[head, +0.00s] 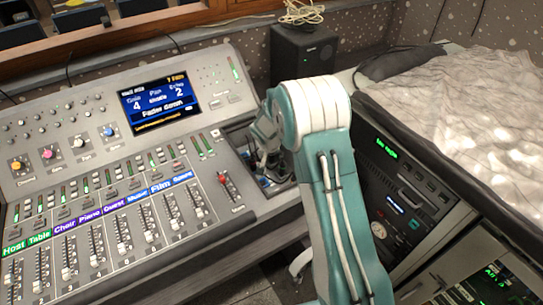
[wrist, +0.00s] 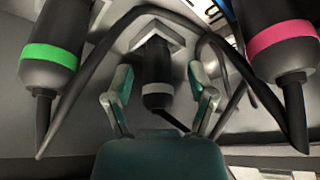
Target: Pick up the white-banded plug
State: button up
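The white-banded plug (wrist: 157,75) shows in the wrist view as a dark cylinder with a pale band near its lower end. It hangs from a square light-grey socket plate, and a black cable leaves its lower end. My gripper (wrist: 161,82) is open, with one finger on each side of this plug and visible gaps between fingers and plug. In the head view my gripper (head: 268,150) is at the right end of the mixing desk, mostly hidden by my arm. The plug cannot be made out there.
A green-banded plug (wrist: 50,50) is on the left and a pink-banded plug (wrist: 283,40) on the right, both close to my gripper. Black cables arch past both fingers. The mixing desk (head: 110,100) lies left of my arm, and a rack unit (head: 395,190) stands right.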

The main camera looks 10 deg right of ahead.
grip_shut()
jog(key=shift+r, duration=0.15)
jog(key=shift+r, duration=0.25)
notch_tip(320, 180, up, 2)
jog(key=shift+r, duration=0.2)
jog(key=s+a+r, duration=0.1)
jog(key=s+r, duration=1.1)
jog(key=s, duration=0.2)
jog(key=shift+a+r, duration=0.4)
